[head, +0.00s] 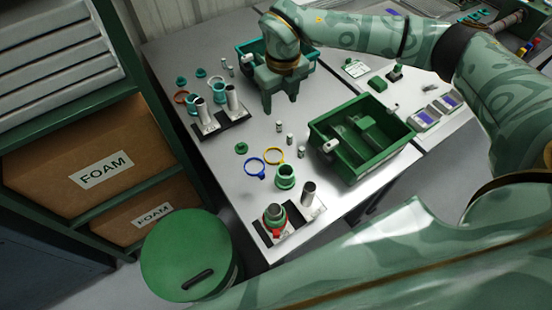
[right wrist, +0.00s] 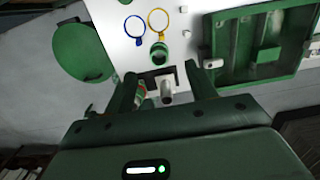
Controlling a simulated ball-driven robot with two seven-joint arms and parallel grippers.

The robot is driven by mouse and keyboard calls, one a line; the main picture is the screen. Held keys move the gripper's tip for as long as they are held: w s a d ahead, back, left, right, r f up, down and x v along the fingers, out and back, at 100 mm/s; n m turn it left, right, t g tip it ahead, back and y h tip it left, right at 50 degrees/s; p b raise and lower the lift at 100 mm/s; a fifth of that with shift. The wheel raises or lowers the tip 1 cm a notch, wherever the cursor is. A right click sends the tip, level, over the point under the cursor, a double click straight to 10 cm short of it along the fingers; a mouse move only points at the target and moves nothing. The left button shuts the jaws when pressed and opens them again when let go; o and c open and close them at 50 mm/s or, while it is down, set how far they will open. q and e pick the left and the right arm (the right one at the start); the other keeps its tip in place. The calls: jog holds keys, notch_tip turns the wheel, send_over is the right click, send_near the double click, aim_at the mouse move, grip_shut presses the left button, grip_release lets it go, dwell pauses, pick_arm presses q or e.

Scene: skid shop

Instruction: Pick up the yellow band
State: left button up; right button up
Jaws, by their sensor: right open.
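The yellow band (head: 274,148) is a thin ring lying flat on the grey table, just right of a blue band (head: 255,174). It is clear of the green cup (head: 286,176) in front of it. The yellow band also shows at the top of the right wrist view (right wrist: 158,37).
A green tray (head: 376,172) stands right of the bands. A front stand (head: 294,228) holds a post and stacked rings; a back stand (head: 222,127) has two posts. Small metal pieces stand behind the yellow band.

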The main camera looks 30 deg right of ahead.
jog(key=shift+g, duration=0.3)
notch_tip(320, 180, down, 21)
jog(key=b, duration=1)
jog(key=shift+w+r+b, duration=0.15)
jog(key=shift+r+b, duration=0.05)
jog(key=shift+b, duration=0.1)
jog(key=f+b, duration=0.1)
jog(key=f, duration=0.2)
jog(key=f+b, duration=0.1)
jog(key=f, duration=0.2)
jog(key=shift+s+d+f+b, duration=0.1)
jog(key=shift+s+f+b, duration=0.1)
jog(key=shift+f+b, duration=0.1)
pick_arm(q)
jog(key=s+f+g, duration=0.1)
jog(key=s+f, duration=0.3)
jog(key=f, duration=0.9)
jog(key=shift+f, duration=0.15)
pick_arm(e)
jog(key=shift+r, duration=0.15)
pick_arm(q)
jog(key=shift+s, duration=0.1)
pick_arm(e)
grip_shut()
